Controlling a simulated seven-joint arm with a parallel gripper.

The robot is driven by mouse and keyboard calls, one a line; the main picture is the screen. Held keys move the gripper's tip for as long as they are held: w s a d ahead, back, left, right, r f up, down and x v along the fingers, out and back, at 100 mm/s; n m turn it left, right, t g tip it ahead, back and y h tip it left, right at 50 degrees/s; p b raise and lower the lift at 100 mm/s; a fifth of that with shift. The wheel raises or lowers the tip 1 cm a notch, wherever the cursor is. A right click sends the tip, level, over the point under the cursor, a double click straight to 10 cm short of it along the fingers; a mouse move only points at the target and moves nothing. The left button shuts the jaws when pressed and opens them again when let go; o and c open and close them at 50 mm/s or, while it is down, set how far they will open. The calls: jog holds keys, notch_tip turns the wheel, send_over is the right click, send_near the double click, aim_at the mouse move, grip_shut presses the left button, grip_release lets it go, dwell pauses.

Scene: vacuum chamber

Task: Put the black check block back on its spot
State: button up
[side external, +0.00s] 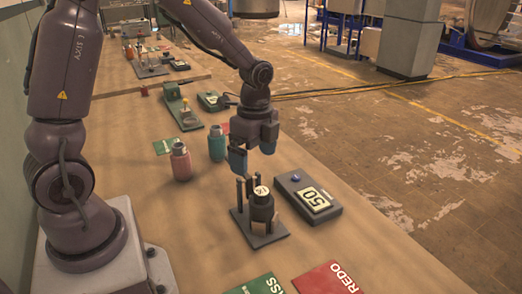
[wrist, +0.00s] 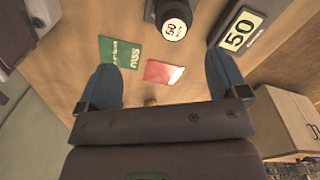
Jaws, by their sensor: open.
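The black check block (side external: 262,207), a dark cylinder with a white label on top, stands among the dark posts of a small stand with a flat base plate (side external: 270,238). In the wrist view the block (wrist: 173,22) is at the top, its label reading 50. My gripper (side external: 252,156) is open, with blue fingers, above and slightly behind the block in the side view. In the wrist view nothing is held between the fingers (wrist: 164,88). The block's lower end is partly hidden by the stand, so I cannot tell its exact seating.
A dark box with a 50 display (side external: 315,199) stands right of the stand. A green card (side external: 258,286) and a red REDO card (side external: 328,280) lie in front. A red bottle (side external: 181,163), a teal bottle (side external: 216,144) and green devices (side external: 183,112) stand behind.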

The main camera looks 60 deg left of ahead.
aim_at(261, 189)
jog(key=f+m, duration=0.1)
jog(key=f, duration=0.3)
jog(key=w+f+m, duration=0.1)
jog(key=f+m, duration=0.1)
jog(key=f, duration=0.2)
jog(key=f+m, duration=0.2)
jog(key=f, duration=0.2)
jog(key=shift+w+f+t, duration=0.3)
jog(key=shift+w, duration=0.05)
jog(key=c, duration=1.2)
jog(key=shift+c, duration=0.2)
jog(key=shift+a, duration=0.15)
notch_tip(261, 189, up, 13)
dwell(0.7)
